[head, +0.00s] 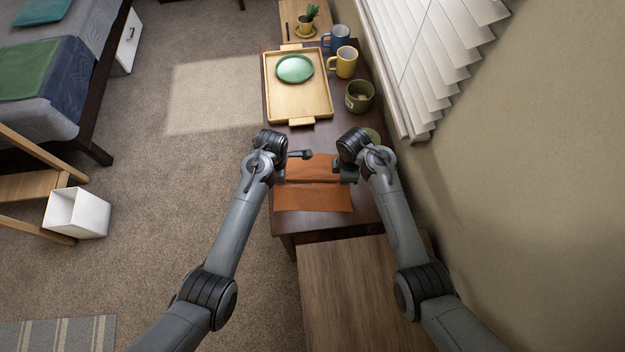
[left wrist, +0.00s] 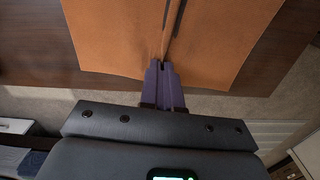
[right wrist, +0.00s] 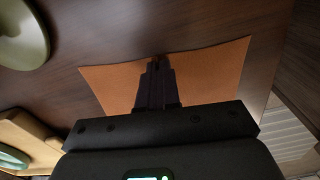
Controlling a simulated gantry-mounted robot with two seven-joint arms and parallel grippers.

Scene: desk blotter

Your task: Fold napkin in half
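The orange-brown napkin (head: 312,197) lies on the dark desk with a raised crease across its middle, running from left to right. My left gripper (head: 279,173) is at the napkin's left edge. In the left wrist view its closed fingers (left wrist: 164,68) meet the napkin (left wrist: 110,35) where the raised crease runs into them, so they appear to pinch it. My right gripper (head: 341,172) is at the right edge. In the right wrist view its fingers (right wrist: 159,64) are close together at the middle of the napkin's edge (right wrist: 210,72), apparently pinching it; the tips are partly dark.
Beyond the napkin stands a wooden tray (head: 298,107) with a green plate (head: 295,68). Along the window side are an olive mug (head: 359,96), a yellow mug (head: 344,62), a blue mug (head: 337,38) and an olive coaster (head: 372,135). The desk's near edge is just below the napkin.

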